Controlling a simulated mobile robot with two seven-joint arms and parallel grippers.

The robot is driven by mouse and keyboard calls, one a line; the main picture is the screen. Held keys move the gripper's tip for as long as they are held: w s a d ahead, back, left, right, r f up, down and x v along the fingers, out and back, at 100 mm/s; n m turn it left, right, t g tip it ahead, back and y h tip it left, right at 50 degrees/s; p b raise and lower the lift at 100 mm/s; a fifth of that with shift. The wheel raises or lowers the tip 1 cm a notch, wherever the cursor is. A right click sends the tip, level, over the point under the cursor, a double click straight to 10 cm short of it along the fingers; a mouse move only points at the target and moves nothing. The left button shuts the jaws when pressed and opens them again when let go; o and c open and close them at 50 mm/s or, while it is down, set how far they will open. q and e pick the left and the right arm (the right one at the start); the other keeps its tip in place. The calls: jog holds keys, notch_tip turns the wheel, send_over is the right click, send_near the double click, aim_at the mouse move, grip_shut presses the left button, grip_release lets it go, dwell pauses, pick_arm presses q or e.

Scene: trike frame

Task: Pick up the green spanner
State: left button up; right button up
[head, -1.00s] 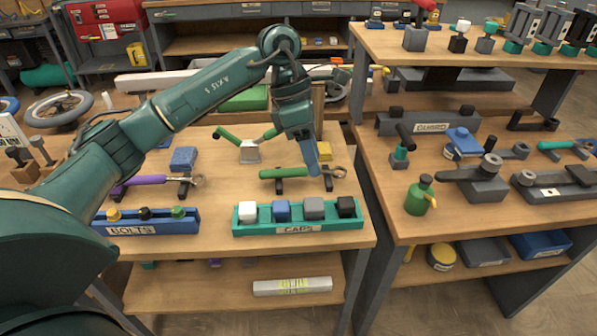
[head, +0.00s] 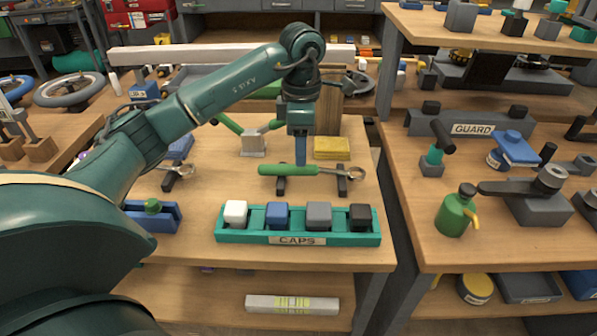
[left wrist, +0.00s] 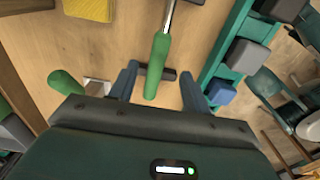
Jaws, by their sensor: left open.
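The green spanner (head: 290,170) lies across two dark rests on the wooden bench, its green handle to the left and its metal ring end to the right. My left gripper (head: 300,158) points down just over the handle. In the left wrist view the open left gripper (left wrist: 158,85) has its two blue fingers on either side of the green handle of the spanner (left wrist: 158,62). I cannot tell whether the fingers touch it. My right gripper is not in view.
A teal caps tray (head: 297,239) with white, blue, grey and black caps stands in front of the spanner. A yellow block (head: 331,148) and a grey stand (head: 253,145) with green handles are behind it. A blue bolts tray (head: 140,221) is partly hidden by my arm.

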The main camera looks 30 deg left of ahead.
aim_at(312, 171)
pick_arm(q)
jog(key=f, duration=0.4)
jog(key=shift+s+a+f, duration=0.1)
jog(key=shift+a+f, duration=0.1)
jog(key=shift+a, duration=0.1)
jog(key=shift+f, duration=0.5)
jog(key=shift+c, duration=0.5)
grip_shut()
